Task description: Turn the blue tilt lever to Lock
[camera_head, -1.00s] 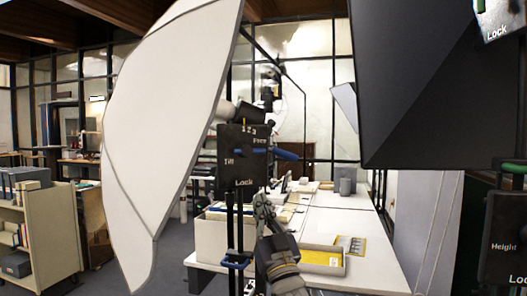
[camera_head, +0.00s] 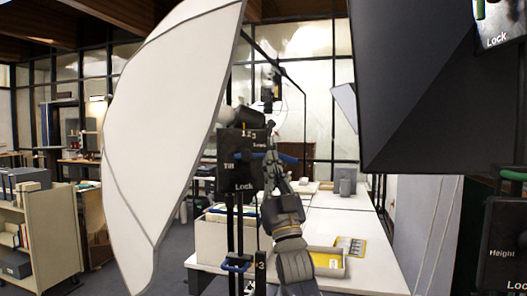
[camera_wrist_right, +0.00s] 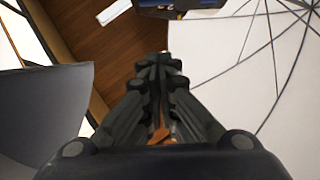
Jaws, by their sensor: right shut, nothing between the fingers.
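The black tilt panel (camera_head: 240,160) stands in the middle of the head view, marked Tilt, with Lock at its lower edge and another word at its upper right, partly covered. The blue tilt lever (camera_head: 288,158) sticks out to the right of the panel, roughly level, and my right gripper hides part of it. My right gripper (camera_head: 271,150) is shut and empty, pointing up, with its fingertips at the panel's right edge by the lever. I cannot tell whether they touch. In the wrist view the shut fingers (camera_wrist_right: 159,65) point toward a dark box (camera_wrist_right: 180,10) at the top edge. My left gripper is not in view.
A Height panel (camera_head: 503,245) is at the right edge. Below are a white table (camera_head: 345,222) and an open box (camera_head: 225,240). A book cart (camera_head: 50,225) stands left.

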